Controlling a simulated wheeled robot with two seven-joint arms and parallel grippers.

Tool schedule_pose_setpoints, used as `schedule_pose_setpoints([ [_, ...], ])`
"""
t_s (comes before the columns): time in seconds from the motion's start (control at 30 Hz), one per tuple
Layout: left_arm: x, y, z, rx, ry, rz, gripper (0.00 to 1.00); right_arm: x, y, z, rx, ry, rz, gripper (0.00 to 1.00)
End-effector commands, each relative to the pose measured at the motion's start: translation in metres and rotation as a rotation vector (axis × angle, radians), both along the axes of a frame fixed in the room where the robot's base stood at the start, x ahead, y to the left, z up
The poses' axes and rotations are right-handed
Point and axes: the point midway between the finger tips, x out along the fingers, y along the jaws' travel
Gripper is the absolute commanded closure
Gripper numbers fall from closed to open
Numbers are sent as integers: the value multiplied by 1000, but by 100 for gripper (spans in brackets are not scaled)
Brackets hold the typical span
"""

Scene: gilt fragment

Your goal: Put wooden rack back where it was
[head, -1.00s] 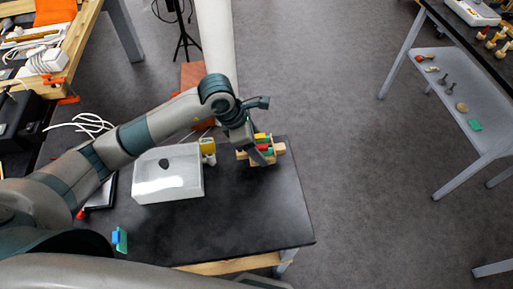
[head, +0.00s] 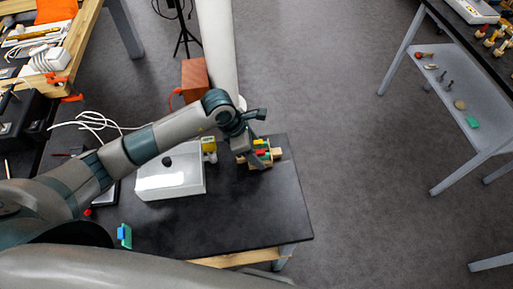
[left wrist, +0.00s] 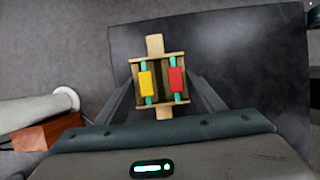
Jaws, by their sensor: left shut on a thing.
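The wooden rack (head: 276,153) is a small light-wood frame holding a yellow piece and a red piece. It is at the far right part of the black table (head: 240,210) in the head view. My left gripper (head: 256,160) is shut on the rack, which also shows between the two fingers in the left wrist view (left wrist: 155,33). I cannot tell whether the rack touches the tabletop. The arm and gripper hide part of the rack in the head view. My right gripper is not in view.
A white box (head: 170,182) stands left of the rack, with a yellow object (head: 208,145) by its back right corner. A blue-green item (head: 124,236) is near the table's front left. The table's front right is clear. A white column (head: 217,50) rises behind.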

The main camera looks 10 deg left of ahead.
Motion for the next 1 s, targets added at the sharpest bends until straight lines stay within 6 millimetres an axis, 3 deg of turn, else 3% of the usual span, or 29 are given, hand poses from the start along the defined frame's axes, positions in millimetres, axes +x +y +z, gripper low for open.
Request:
schedule_pose_setpoints([
  [0.3,0,0,-4,-2,-1,-1,61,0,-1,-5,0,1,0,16],
  [0.33,0,0,-3,-1,0,0,31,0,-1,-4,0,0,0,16],
  [0.4,0,0,-2,-1,0,0,19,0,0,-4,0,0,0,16],
  [0.87,0,0,2,-1,0,0,19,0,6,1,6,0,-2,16],
  [1.0,-1,5,12,-2,-3,0,19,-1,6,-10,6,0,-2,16],
])
